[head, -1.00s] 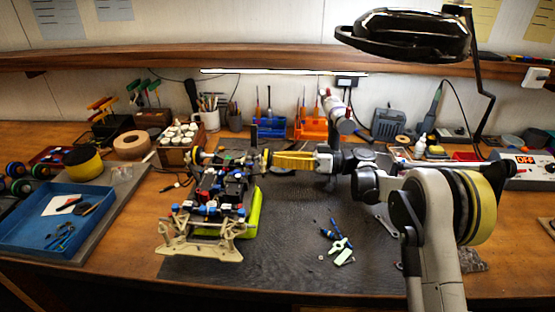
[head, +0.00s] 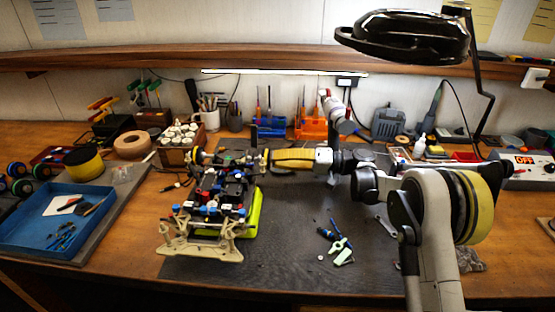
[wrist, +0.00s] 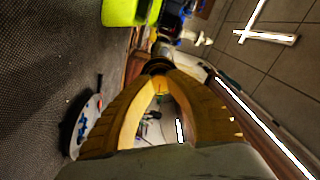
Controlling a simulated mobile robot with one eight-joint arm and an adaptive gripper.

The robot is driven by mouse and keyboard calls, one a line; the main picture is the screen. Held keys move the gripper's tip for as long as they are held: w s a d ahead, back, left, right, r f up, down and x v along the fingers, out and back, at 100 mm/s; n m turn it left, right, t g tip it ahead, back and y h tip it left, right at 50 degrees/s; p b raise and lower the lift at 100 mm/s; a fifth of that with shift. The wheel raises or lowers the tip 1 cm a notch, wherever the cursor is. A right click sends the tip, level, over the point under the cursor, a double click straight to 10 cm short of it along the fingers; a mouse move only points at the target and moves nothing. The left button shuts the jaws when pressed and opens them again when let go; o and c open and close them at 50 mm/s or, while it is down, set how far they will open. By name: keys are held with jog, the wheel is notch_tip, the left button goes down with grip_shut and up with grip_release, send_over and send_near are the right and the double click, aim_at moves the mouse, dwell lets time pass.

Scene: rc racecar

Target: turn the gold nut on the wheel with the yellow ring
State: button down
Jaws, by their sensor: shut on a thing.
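The RC car (head: 222,188) is on a lime-green stand (head: 253,212), its cream bumper facing the front of the bench. My gripper (head: 269,159) comes in from the right, its yellow fingers pointing left at the car's far right wheel (head: 264,160). In the wrist view, the fingertips (wrist: 160,78) close together at the dark wheel (wrist: 158,65). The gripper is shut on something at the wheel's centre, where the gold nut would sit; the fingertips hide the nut. The yellow ring cannot be made out clearly on this wheel.
Loose tools and small parts (head: 338,246) lie on the dark mat (head: 290,270) right of the car. A blue tray (head: 40,238) is at the left. A lamp (head: 405,35) hangs above the arm. The mat's front middle is clear.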

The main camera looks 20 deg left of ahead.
jog(key=shift+m, duration=0.7)
jog(key=c, duration=1.3)
grip_release()
jog(key=shift+o, duration=0.2)
jog(key=v, duration=1.2)
jog(key=shift+r, duration=0.1)
